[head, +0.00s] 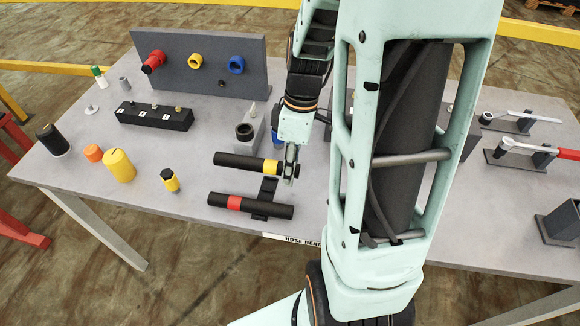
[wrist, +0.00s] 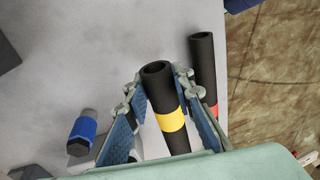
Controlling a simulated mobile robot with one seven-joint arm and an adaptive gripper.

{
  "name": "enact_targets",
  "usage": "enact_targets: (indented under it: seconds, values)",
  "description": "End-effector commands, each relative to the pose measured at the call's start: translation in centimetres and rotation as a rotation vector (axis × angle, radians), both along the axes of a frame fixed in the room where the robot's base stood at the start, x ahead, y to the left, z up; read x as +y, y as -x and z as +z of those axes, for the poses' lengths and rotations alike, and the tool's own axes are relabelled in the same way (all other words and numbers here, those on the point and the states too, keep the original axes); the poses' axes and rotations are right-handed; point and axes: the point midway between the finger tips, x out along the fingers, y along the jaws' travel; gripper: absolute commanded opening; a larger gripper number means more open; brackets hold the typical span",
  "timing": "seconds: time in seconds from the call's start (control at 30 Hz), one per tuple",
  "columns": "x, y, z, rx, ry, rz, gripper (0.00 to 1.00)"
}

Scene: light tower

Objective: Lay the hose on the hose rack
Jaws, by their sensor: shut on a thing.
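A black hose with a yellow band (head: 240,162) lies level between the fingers of my gripper (head: 290,168), which is shut on it near its right end in the head view. In the wrist view the same hose (wrist: 171,120) passes between the two blue finger pads. A second black hose with a red band (head: 215,199) lies in front, across the dark hose rack (head: 268,190), roughly parallel to the held one. It also shows at the right of the wrist view (wrist: 203,65). I cannot tell whether the held hose touches the rack or hovers above it.
A dark panel with coloured rings (head: 200,63) stands at the table's back. A yellow container (head: 119,166), an orange cap (head: 93,153) and a small yellow-black piece (head: 170,180) stand left.

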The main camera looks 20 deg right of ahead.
Motion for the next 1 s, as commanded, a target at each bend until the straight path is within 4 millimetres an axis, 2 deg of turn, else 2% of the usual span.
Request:
enact_targets:
  seconds: [0.03, 0.6, 1.0]
  values:
    - [0.0, 0.0, -0.8, 0.000, 0.000, 0.000, 0.00]
    - [0.0, 0.0, -5.2, 0.000, 0.000, 0.000, 0.00]
    - [0.2, 0.4, -6.0, 0.011, -0.005, 0.001, 0.00]
